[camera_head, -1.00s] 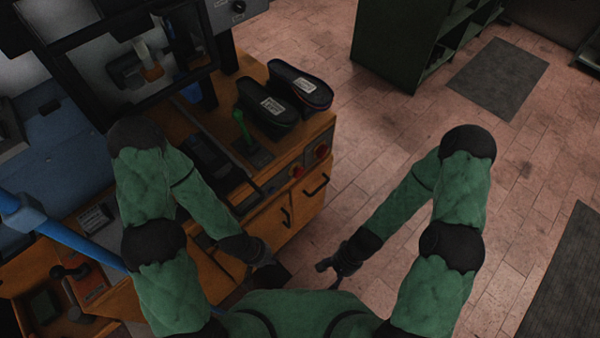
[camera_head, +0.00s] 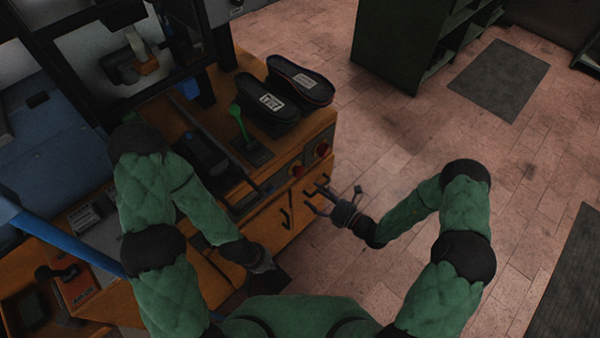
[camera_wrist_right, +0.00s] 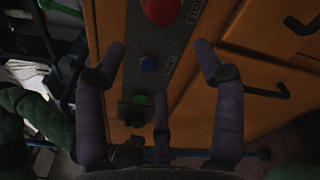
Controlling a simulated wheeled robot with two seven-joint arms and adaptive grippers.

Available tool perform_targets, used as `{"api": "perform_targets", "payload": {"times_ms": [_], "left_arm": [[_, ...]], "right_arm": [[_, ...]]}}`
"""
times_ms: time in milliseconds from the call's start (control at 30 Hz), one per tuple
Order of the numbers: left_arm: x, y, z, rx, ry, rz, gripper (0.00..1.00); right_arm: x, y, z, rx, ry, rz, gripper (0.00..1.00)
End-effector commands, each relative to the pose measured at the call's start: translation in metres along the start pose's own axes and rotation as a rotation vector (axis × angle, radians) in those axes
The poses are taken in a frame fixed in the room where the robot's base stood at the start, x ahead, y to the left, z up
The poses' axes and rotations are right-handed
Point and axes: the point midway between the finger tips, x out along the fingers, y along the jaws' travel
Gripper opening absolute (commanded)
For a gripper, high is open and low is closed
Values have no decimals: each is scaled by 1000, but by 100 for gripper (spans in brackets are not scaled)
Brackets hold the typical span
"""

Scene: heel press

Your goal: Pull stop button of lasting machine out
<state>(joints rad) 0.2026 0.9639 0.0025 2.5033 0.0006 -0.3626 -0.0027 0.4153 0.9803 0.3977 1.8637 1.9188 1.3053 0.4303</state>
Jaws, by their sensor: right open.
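My right gripper (camera_head: 322,196) is open and empty in front of the panel, below the buttons. In the right wrist view its spread fingers (camera_wrist_right: 160,62) point toward the panel, apart from the red button. My left gripper (camera_head: 264,262) hangs low by the machine; its fingers are unclear.
Black drawer handles (camera_wrist_right: 300,26) stick out beside the panel. Two dark shoes (camera_head: 300,80) and a green lever (camera_head: 238,120) are on top.

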Motion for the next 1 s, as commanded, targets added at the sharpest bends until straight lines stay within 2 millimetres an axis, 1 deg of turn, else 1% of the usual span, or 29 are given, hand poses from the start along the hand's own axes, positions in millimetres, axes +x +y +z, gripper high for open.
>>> {"api": "perform_targets", "payload": {"times_ms": [33, 100, 167, 267, 367, 700, 833, 1000], "left_arm": [[1, 0, 0, 0, 0, 0, 0], [2, -1, 0, 0, 0, 0, 0], [2, -1, 0, 0, 0, 0, 0], [4, -1, 0, 0, 0, 0, 0], [7, -3, 0, 0, 0, 0, 0], [22, -8, -1, 0, 0, 0, 0], [26, -9, -1, 0, 0, 0, 0], [27, -10, -1, 0, 0, 0, 0]], "right_arm": [[0, -7, 7, 12, -37, -18, 69], [-1, -13, 14, 23, -72, -34, 69], [0, -15, 17, 27, -86, -39, 69], [8, -16, 18, 26, -89, -39, 69], [21, -16, 19, 23, -87, -38, 69], [80, -18, 22, 24, -85, -37, 69], [95, -19, 24, 24, -85, -38, 69], [105, -19, 26, 26, -85, -40, 69]]}}
